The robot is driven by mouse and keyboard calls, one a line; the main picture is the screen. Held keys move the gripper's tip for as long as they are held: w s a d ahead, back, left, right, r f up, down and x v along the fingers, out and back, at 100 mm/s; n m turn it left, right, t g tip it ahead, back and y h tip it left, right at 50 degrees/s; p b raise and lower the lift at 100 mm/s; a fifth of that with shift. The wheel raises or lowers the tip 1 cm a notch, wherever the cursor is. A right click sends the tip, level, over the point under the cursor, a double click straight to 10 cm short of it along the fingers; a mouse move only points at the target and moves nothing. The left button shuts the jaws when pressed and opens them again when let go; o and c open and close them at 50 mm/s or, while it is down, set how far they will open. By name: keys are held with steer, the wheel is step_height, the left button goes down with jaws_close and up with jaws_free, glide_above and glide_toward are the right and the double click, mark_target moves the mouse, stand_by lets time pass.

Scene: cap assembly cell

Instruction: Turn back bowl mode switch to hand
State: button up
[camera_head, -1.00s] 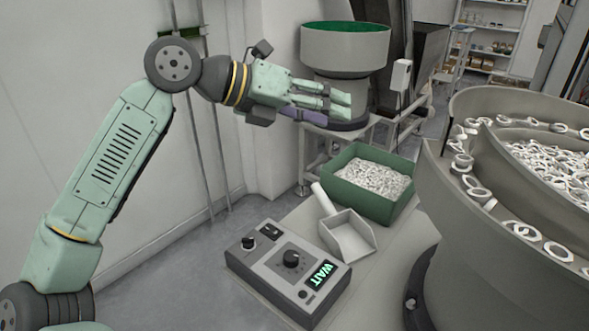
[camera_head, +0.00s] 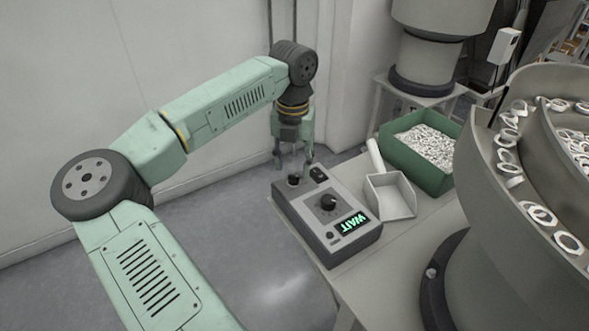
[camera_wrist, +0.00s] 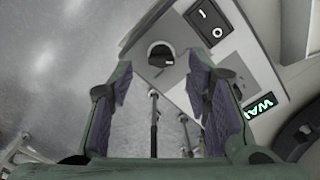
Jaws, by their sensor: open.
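A smaller black knob, the mode switch (camera_head: 294,180), is at the box's far left corner. My gripper (camera_head: 296,160) points down just above that corner. In the wrist view the small knob (camera_wrist: 160,55) lies between and beyond the two open fingers, apart from them. The rocker switch (camera_wrist: 208,22) is to its right. The switch's labels are not readable.
A white scoop (camera_head: 390,194) lies right of the box, with a green bin of white rings (camera_head: 446,182) behind it. The big bowl feeder (camera_head: 500,220) stands close on the right. The wall is behind my arm, and open floor lies left of the table.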

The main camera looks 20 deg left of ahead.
mark_target(294, 176)
steer(key=shift+f, duration=1.8)
steer(key=shift+c, duration=0.6)
jaws_close()
